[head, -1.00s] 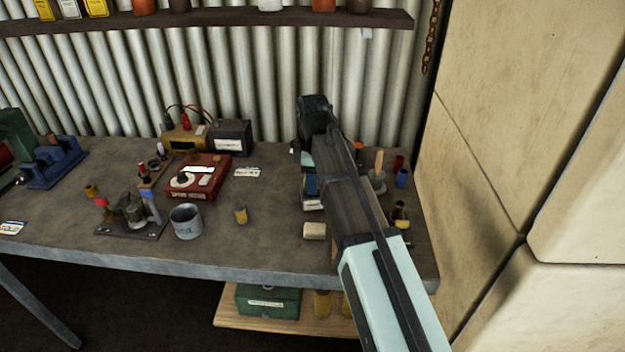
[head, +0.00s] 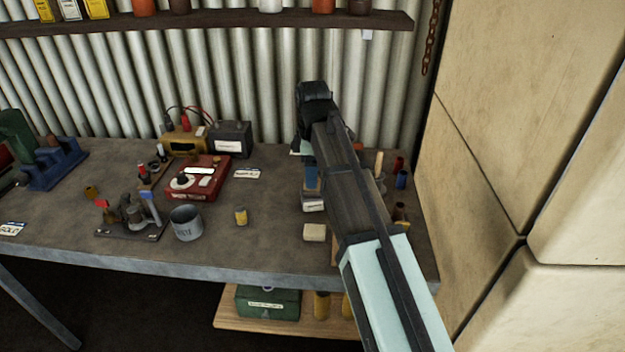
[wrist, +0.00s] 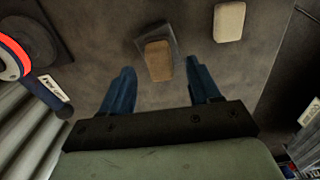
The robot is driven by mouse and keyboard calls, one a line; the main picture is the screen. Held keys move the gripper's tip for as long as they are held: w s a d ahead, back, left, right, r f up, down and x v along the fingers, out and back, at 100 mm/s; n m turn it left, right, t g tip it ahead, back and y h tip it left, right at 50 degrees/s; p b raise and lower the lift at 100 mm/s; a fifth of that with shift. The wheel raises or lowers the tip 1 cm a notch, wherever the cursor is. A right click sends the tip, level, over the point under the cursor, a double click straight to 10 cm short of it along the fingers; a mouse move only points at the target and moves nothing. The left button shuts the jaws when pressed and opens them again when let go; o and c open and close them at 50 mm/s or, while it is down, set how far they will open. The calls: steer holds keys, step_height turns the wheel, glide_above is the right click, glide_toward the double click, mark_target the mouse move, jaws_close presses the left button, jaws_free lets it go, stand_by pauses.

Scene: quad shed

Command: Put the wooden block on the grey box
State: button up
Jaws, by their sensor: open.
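In the wrist view the brown wooden block (wrist: 158,62) lies ahead of my fingers, between their lines. It overlaps the dark grey box (wrist: 150,32), whose edges show around the block's far end and side. The block looks to be on the box, but I cannot tell for certain whether it rests there. My gripper (wrist: 162,82) is open, with blue fingers apart and nothing between them. In the head view my arm reaches over the right of the bench and my gripper's fingers (head: 311,176) are partly hidden; a small pale-topped box (head: 313,204) shows just below them.
A cream block (head: 314,233) stands near the bench's front edge; it also shows in the wrist view (wrist: 229,22). A yellow cylinder (head: 241,215) and a metal cup (head: 186,223) stand left. Several small items stand right of my arm.

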step_height(320, 180, up, 9)
steer(key=shift+f, duration=0.2)
